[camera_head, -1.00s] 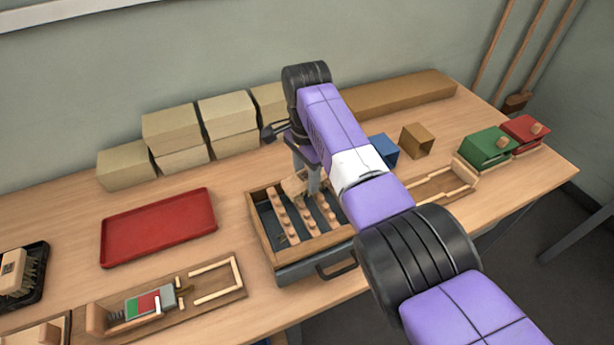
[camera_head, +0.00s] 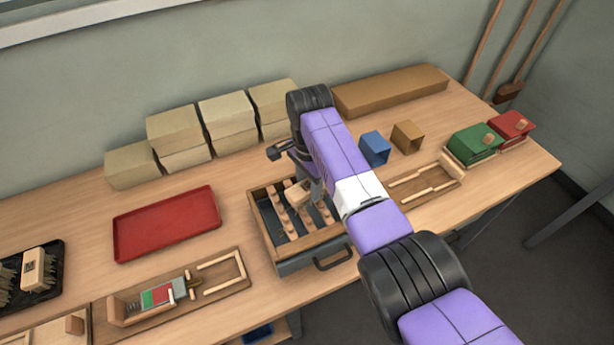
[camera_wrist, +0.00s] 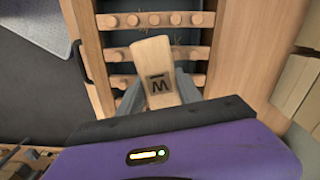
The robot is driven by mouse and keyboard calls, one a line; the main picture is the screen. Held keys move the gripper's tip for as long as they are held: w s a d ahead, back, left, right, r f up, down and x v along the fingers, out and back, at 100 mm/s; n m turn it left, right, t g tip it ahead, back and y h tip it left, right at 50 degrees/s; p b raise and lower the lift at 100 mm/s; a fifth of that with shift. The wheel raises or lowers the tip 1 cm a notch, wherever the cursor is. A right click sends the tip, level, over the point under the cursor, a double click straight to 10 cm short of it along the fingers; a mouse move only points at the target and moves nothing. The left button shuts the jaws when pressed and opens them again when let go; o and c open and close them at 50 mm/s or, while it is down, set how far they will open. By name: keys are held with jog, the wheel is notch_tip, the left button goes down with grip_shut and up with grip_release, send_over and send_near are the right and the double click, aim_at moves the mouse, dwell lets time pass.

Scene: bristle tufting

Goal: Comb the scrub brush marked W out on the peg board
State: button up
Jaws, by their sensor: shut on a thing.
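My gripper (camera_head: 308,194) is shut on the scrub brush (camera_head: 296,193), a pale wooden block, and holds it over the peg board (camera_head: 276,222). In the wrist view the brush (camera_wrist: 154,60) lies between the two grey fingers (camera_wrist: 157,88). A dark letter on it reads as W there, with a bar along its upper side. The peg board has rows of round wooden pegs (camera_wrist: 120,54) over a dark bed inside a wooden frame. Thin stray fibres show near the pegs. The bristles are hidden under the block, so I cannot tell how deep they reach.
A black tray (camera_head: 55,288) with other brushes stands at the far left. A red tray (camera_head: 165,225) and a wooden fixture with a red-green panel (camera_head: 160,296) lie left of the board. Blue (camera_head: 374,148) and brown (camera_head: 407,137) boxes stand right; stacked cartons (camera_head: 174,128) stand behind.

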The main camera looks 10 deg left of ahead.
jog(key=shift+s+d+r+p, duration=0.15)
jog(key=shift+s+d+p, duration=0.2)
jog(key=shift+p, duration=0.4)
jog(key=shift+s+d+f+p, duration=0.15)
jog(key=shift+s+d+p, duration=0.35)
jog(key=shift+s+p, duration=0.3)
jog(key=shift+s+d+f+p, duration=0.1)
jog(key=shift+s+d+p, duration=0.35)
jog(key=shift+s+p, duration=0.25)
jog(key=w+a+b, duration=0.1)
jog(key=b, duration=0.1)
jog(key=w+b, duration=0.1)
jog(key=b, duration=0.1)
jog(key=shift+w+a+f, duration=0.1)
jog(key=shift+w+a, duration=0.15)
jog(key=shift+a, duration=0.15)
jog(key=shift+w+a+b, duration=0.25)
jog(key=shift+w+b, duration=0.1)
jog(key=shift+b, duration=0.35)
jog(key=shift+w+a+b, duration=0.2)
jog(key=shift+w+b, duration=0.1)
jog(key=shift+b, duration=0.35)
jog(key=w+b, duration=0.1)
jog(key=b, duration=0.2)
jog(key=w+a+b, duration=0.1)
jog(key=b, duration=0.2)
jog(key=shift+w+a, duration=0.2)
jog(key=shift+a, duration=0.1)
